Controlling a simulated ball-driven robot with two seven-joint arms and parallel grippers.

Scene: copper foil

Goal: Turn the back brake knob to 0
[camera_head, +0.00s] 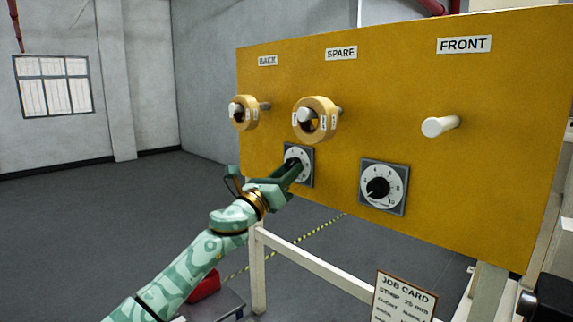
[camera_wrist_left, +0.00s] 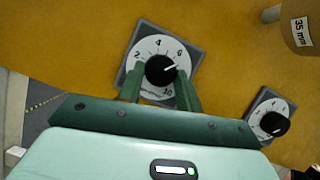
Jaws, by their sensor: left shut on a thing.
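The back brake knob (camera_wrist_left: 160,70) is a black knob on a white numbered dial in a grey square plate, the left of two on the yellow panel. In the left wrist view its white pointer line aims to the upper right, seemingly just past the 6. In the head view its dial plate (camera_head: 307,166) is partly covered by my gripper. My left gripper (camera_head: 292,170) is shut on this knob, with one green finger on each side of it. My right gripper is not in view.
A second dial knob (camera_head: 378,187) sits to the right on the yellow panel (camera_head: 400,110). Tape rolls hang on the BACK peg (camera_head: 237,109) and the SPARE peg (camera_head: 308,112). The FRONT peg (camera_head: 440,126) is bare. A job card (camera_head: 403,298) stands low in front.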

